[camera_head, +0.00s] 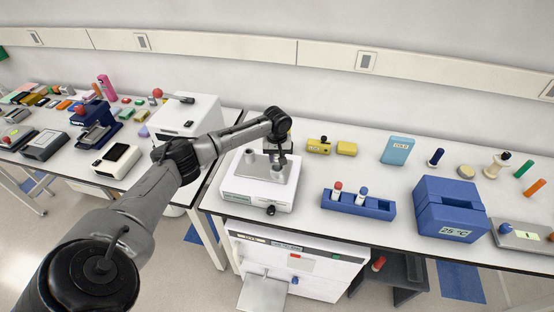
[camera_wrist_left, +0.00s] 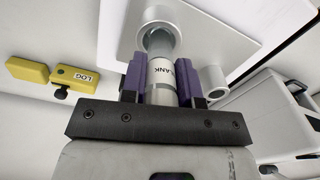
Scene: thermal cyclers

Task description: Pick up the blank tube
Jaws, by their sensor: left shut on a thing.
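The blank tube (camera_wrist_left: 161,72) is a clear tube with a white band reading "ANK" in the left wrist view. My left gripper (camera_wrist_left: 160,80) is shut on it, with one purple finger on each side. The tube's far end lines up with a round grey socket (camera_wrist_left: 158,15) on a metal plate; I cannot tell whether it is still inside. In the head view my left gripper (camera_head: 278,152) is over the white instrument (camera_head: 258,192) with the metal plate, and the tube is mostly hidden. My right gripper is not in view.
A blue rack (camera_head: 358,208) with a red-capped and a blue-capped tube stands to the right, beside a blue "25 °C" block (camera_head: 450,208). Yellow blocks (camera_head: 319,145) and a light-blue box (camera_head: 397,150) stand behind. A second grey socket (camera_wrist_left: 211,80) is close beside the gripper.

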